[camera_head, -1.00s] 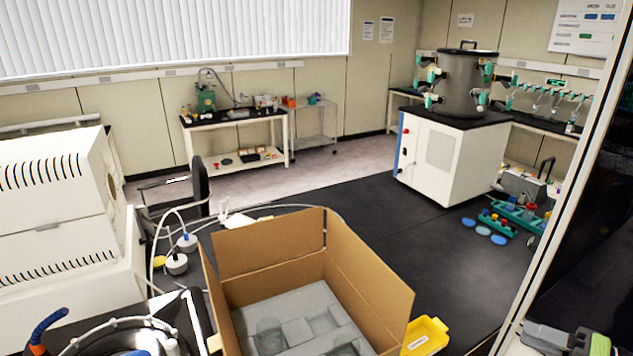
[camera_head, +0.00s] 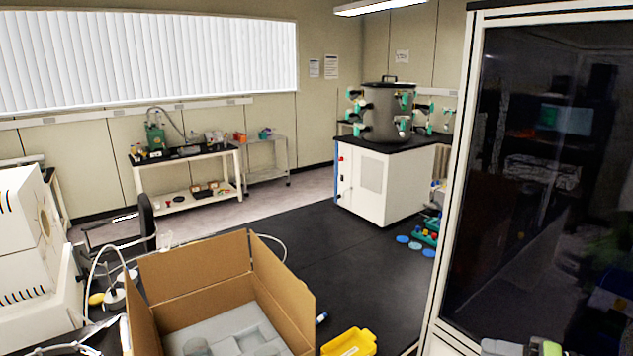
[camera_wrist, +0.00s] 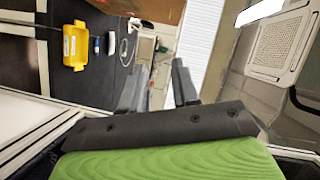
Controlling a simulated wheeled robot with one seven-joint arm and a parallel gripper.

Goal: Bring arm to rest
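My gripper (camera_wrist: 160,82) shows in the wrist view. Its two dark fingers stand apart with nothing held between them. The wrist view looks out sideways, with the room tilted. A green and grey part of my arm shows at the bottom right edge of the head view; my fingers cannot be made out there.
An open cardboard box (camera_head: 195,268) with grey inserts stands in front, beside a yellow tray (camera_head: 349,343). A tall dark-glass cabinet (camera_head: 540,190) stands close on the right. The freeze dryer (camera_head: 380,180) stands behind.

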